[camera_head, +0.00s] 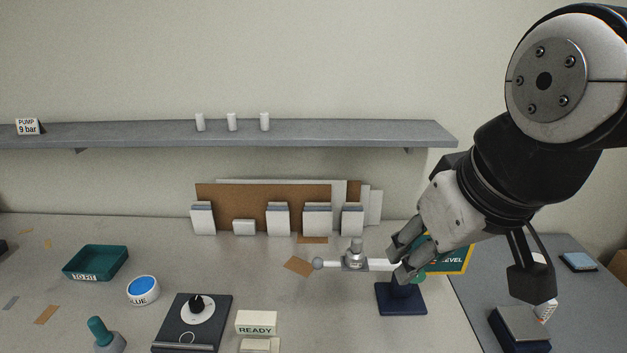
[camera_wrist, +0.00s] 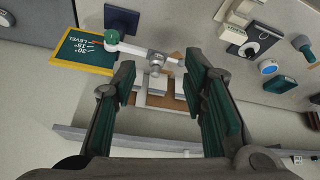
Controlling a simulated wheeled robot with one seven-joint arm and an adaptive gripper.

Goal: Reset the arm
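My gripper (camera_head: 396,262) is at the right of the head view, close to the lever stand on the counter. In the wrist view its two green-padded fingers (camera_wrist: 163,80) are spread apart with nothing held between them. The lever (camera_head: 381,265) is a pale bar, roughly level, with a grey metal fitting (camera_head: 355,262) and a round ball end (camera_head: 318,263). It stands on a dark blue base (camera_head: 401,299). The bar also shows beyond the fingertips in the wrist view (camera_wrist: 133,49), with its green pivot (camera_wrist: 111,37). In the head view my fingers partly hide the pivot end; contact is unclear.
A green LEVEL sign (camera_head: 453,260) is right behind the stand. A teal TO FIT tray (camera_head: 96,262), blue-topped tub (camera_head: 143,290), black dial board (camera_head: 193,323) and READY block (camera_head: 256,322) are at left. A grey shelf (camera_head: 330,133) with white cups runs above boards.

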